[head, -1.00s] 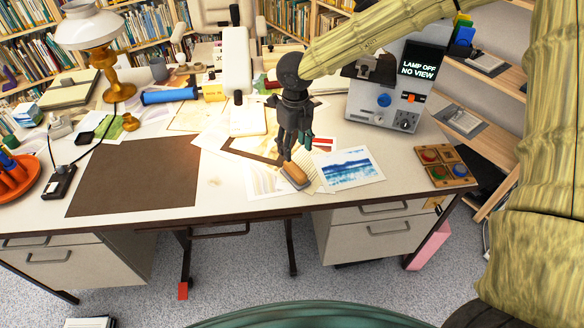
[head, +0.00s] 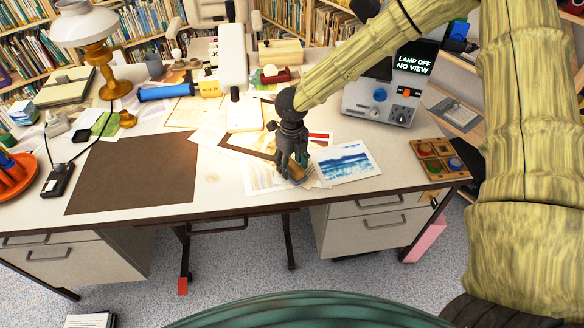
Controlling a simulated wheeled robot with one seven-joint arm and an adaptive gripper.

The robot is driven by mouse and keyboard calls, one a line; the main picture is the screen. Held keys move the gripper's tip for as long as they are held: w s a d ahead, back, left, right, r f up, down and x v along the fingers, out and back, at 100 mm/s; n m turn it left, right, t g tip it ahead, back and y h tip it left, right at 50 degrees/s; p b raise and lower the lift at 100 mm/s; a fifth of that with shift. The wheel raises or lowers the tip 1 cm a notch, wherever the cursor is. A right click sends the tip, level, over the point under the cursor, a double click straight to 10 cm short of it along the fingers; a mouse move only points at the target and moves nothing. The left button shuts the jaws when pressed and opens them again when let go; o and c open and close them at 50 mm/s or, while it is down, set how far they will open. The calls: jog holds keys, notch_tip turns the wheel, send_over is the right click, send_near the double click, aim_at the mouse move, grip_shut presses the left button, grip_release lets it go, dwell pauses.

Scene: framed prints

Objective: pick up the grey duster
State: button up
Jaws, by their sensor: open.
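The grey duster (head: 297,173), with a tan wooden back, lies on papers near the front edge of the desk. My gripper (head: 292,167) points down right over it, with its fingers low about the wooden back. The jaws are open. The fingers hide much of the duster, and I cannot tell whether they touch it.
A blue seascape print (head: 346,162) lies just right of the duster. A brown mat (head: 135,175) covers the desk's left part. A grey lamp-control box (head: 378,100) stands behind right, and a wooden button tray (head: 440,158) sits at the right edge.

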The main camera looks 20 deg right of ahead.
jog(key=shift+f, duration=0.2)
grip_shut()
jog(key=shift+r, duration=0.55)
notch_tip(320, 180, up, 2)
jog(key=shift+r+b, duration=0.1)
jog(key=shift+b, duration=0.25)
jog(key=s+a+r+b, duration=0.1)
jog(key=s, duration=0.6)
jog(key=s+a+b, duration=0.1)
jog(key=s+a, duration=0.1)
jog(key=s, duration=0.6)
jog(key=shift+s+a+r+b, duration=0.3)
jog(key=shift+r+b, duration=0.05)
